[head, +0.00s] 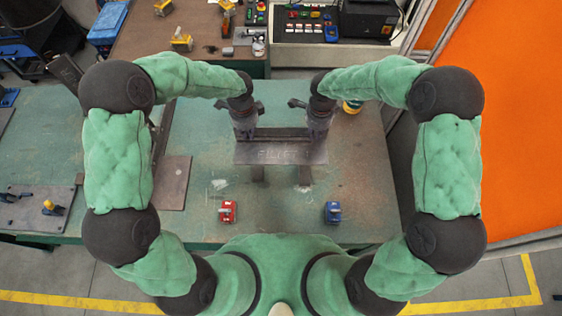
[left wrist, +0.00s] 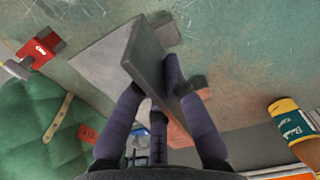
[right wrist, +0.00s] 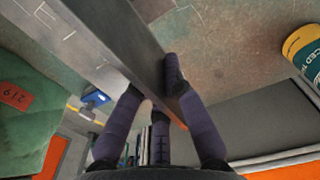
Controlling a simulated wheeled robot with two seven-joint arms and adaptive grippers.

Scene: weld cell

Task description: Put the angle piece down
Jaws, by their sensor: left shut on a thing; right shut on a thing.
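The angle piece (head: 280,152) is a long dark grey steel profile in the middle of the head view, lying left to right above the green table (head: 345,180). My left gripper (head: 245,130) is shut on its left end, and my right gripper (head: 318,130) is shut on its right end. The angle piece also shows between the fingers in the left wrist view (left wrist: 148,58) and in the right wrist view (right wrist: 125,40). Two dark supports stick out below it towards me. I cannot tell whether the piece touches them.
A red block-like item (head: 228,211) and a blue one (head: 332,212) stand near the table's front edge. A yellow-and-teal can (head: 352,106) stands right of my right gripper. A brown plate (head: 173,182) lies at left. A back bench (head: 190,55) holds tools.

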